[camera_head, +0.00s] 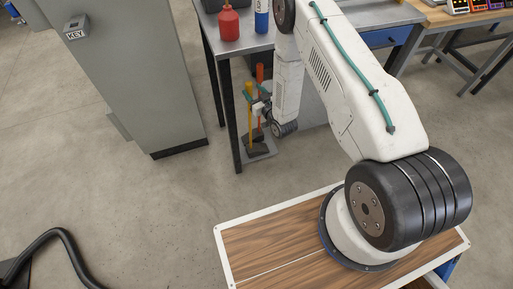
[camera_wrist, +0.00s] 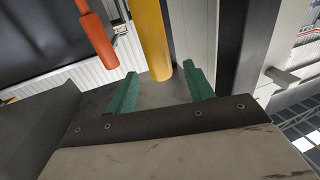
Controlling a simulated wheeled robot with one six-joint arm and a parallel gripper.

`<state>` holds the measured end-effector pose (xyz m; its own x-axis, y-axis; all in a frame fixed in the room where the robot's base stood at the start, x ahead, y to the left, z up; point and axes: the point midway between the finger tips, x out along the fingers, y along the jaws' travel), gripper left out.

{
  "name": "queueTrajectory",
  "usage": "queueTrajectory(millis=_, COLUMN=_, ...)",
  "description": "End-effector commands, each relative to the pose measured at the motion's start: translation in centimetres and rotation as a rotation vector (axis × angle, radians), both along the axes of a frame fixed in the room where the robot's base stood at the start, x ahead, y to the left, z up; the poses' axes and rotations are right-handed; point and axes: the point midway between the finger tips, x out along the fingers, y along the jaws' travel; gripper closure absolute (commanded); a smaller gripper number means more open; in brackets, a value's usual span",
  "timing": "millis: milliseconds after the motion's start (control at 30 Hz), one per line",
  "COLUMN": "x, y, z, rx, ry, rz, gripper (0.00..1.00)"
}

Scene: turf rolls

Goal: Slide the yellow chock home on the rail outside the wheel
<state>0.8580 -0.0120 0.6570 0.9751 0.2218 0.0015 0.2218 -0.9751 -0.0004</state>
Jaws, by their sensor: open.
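A yellow upright bar (camera_head: 249,122) stands on a dark foot (camera_head: 258,150) beside the grey table's legs in the head view. I take it for the yellow chock's handle. My gripper (camera_head: 254,99) is at the bar's upper part, its green fingers apart. In the wrist view, the yellow bar (camera_wrist: 152,40) lies ahead, between the lines of my open gripper's fingers (camera_wrist: 162,84). I cannot tell whether either finger touches it. No wheel or rail can be made out clearly.
An orange bar (camera_head: 260,73) stands close behind the yellow one; it also shows in the wrist view (camera_wrist: 97,40), left of the fingers. The grey table (camera_head: 232,48) carries a red bottle (camera_head: 229,22). A grey cabinet (camera_head: 130,70) stands left.

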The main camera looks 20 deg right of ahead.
Motion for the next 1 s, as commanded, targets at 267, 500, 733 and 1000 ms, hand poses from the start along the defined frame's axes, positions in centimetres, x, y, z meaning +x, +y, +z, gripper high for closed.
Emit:
queueTrajectory(millis=267, x=3.8, y=0.8, z=0.2, rx=-0.001, ry=0.0, rz=0.0, gripper=0.48)
queueTrajectory(millis=500, x=4.2, y=0.9, z=0.2, rx=0.0, ry=0.001, rz=0.0, gripper=0.48)
queueTrajectory(millis=733, x=4.1, y=0.9, z=0.2, rx=0.0, ry=0.001, rz=0.0, gripper=1.0)
queueTrajectory(millis=1000, x=4.1, y=0.9, z=0.2, rx=0.0, ry=0.002, rz=0.0, gripper=1.0)
